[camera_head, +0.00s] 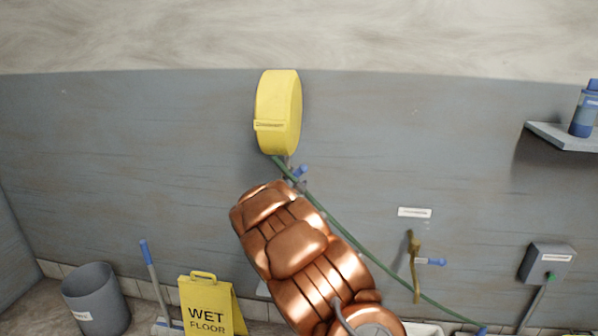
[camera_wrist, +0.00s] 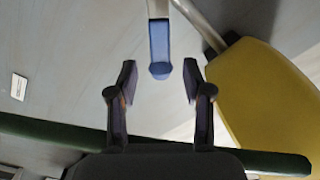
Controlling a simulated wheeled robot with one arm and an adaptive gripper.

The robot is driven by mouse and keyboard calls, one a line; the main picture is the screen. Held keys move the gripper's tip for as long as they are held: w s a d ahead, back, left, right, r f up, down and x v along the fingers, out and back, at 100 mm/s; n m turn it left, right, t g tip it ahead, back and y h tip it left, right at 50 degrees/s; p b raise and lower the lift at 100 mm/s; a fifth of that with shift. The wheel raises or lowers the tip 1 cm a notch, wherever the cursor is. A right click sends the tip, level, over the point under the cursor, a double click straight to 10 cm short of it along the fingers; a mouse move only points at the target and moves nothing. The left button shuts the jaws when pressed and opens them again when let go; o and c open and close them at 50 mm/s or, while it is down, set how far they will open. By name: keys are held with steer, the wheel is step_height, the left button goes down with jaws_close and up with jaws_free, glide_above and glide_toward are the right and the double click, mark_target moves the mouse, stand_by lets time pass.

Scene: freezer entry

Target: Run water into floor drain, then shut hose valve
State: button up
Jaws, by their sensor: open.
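A yellow hose reel (camera_head: 278,112) hangs on the wall, with a green hose (camera_head: 350,238) running down to the lower right to a blue end (camera_head: 482,330). A small blue handle (camera_head: 300,171) is just below the reel. In the wrist view, a blue lever (camera_wrist: 160,45) points down toward the gap between my fingers. My gripper (camera_wrist: 160,80) is open, its fingertips on either side of the lever's tip and apart from it. The yellow reel (camera_wrist: 265,100) is at right and the green hose (camera_wrist: 50,133) crosses near the fingers' base. The floor drain is not visible.
A brass tap (camera_head: 413,265) with a blue handle is on the wall at right. A grey box (camera_head: 547,263) and a shelf (camera_head: 562,137) with a blue bottle (camera_head: 585,110) are farther right. A grey bin (camera_head: 96,300) and a yellow wet-floor sign (camera_head: 208,306) stand at lower left.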

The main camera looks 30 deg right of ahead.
mark_target(299, 173)
steer(key=shift+p+x, duration=0.75)
steer(key=shift+x, duration=2.1)
steer(key=shift+c, duration=0.4)
jaws_close()
